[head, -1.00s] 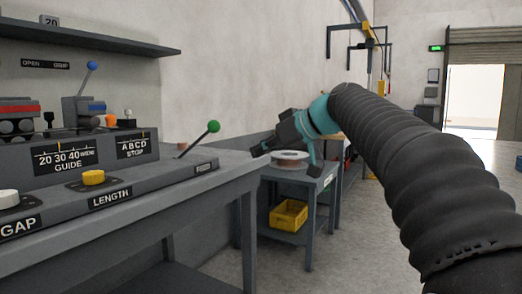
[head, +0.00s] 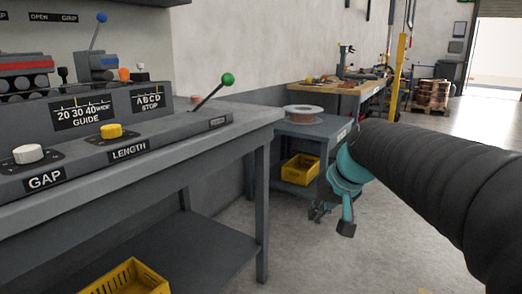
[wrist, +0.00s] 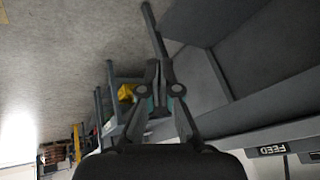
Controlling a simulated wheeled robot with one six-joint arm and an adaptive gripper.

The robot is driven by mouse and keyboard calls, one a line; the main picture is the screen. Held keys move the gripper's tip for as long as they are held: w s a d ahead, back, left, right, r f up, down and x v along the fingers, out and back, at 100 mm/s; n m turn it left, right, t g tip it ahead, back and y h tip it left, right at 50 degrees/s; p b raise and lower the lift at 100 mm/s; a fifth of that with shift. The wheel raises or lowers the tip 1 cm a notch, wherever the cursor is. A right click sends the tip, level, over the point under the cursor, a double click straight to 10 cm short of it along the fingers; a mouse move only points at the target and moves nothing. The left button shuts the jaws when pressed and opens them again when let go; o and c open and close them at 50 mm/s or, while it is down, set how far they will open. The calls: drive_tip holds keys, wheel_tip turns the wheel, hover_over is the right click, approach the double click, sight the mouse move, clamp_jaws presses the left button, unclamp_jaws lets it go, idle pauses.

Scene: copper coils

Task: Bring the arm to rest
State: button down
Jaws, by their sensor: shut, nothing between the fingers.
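My arm (head: 440,175), in a black ribbed sleeve, reaches in from the right of the head view. My gripper (head: 330,220), with teal links and dark fingers, hangs low in front of the small side table (head: 322,136), over the floor. In the wrist view my gripper (wrist: 158,68) has its fingers together with nothing held between them.
A grey machine bench (head: 225,128) with a green-knobbed lever (head: 227,79) fills the left. A wooden workbench (head: 340,90) and copper coils (head: 432,93) stand behind. Floor (head: 290,255) is open.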

drive_tip(key=s+d+f+h+p, duration=0.1)
drive_tip(key=s+f+p, duration=0.1)
drive_tip(key=s, duration=0.8)
drive_tip(key=s+d+f+h+p, duration=0.2)
drive_tip(key=s+f, duration=0.1)
drive_tip(key=s, duration=0.8)
drive_tip(key=shift+d, duration=0.3)
